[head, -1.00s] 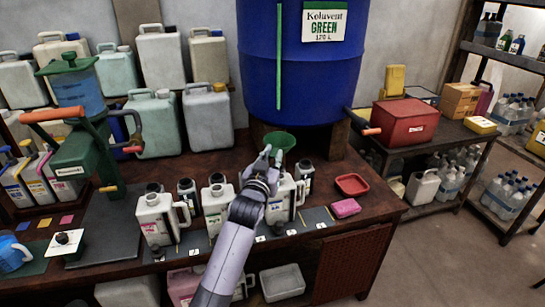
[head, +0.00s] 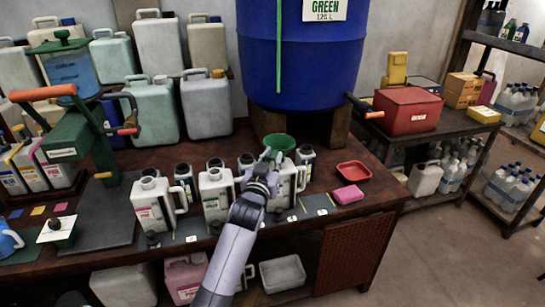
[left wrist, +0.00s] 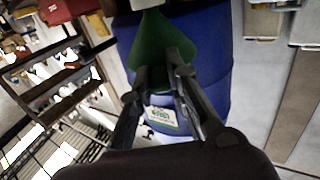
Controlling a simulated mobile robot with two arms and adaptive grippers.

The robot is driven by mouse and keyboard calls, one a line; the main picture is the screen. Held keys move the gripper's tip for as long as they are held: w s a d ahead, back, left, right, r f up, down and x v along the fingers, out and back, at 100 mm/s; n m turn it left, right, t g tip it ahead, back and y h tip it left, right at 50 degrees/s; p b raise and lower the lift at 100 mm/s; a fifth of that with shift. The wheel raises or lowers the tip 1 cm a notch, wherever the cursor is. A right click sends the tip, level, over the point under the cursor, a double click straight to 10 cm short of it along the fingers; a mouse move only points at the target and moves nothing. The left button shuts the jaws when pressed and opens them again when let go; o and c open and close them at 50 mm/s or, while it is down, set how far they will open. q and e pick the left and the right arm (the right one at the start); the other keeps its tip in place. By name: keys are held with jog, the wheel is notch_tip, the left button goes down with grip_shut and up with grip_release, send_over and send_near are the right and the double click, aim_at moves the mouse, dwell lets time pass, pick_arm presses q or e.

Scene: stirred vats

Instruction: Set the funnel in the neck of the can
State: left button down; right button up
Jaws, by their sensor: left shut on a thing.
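My left gripper (head: 270,158) is shut on the green funnel (head: 279,142), wide mouth up. In the left wrist view the two fingers (left wrist: 158,70) close on the green funnel (left wrist: 165,45). In the head view the funnel is at the top of the rightmost white can (head: 291,181) in the front row. My fingers and arm cover the lower funnel and the can's neck, so I cannot tell whether the spout is in the neck or above it. My right gripper is not in view.
Two other white cans (head: 157,207) (head: 216,194) stand in the front row, with dark-capped bottles behind. The blue drum (head: 302,60) stands close behind. A red tray (head: 353,171) and a pink sponge (head: 347,194) lie to the right. A green press (head: 85,145) stands left.

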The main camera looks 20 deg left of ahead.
pick_arm(q)
jog(key=shift+f, duration=0.45)
jog(key=shift+s+d, duration=0.1)
dwell(0.4)
jog(key=shift+f, duration=0.3)
dwell(0.3)
jog(key=c, duration=1.5)
grip_release()
jog(key=shift+o, duration=0.2)
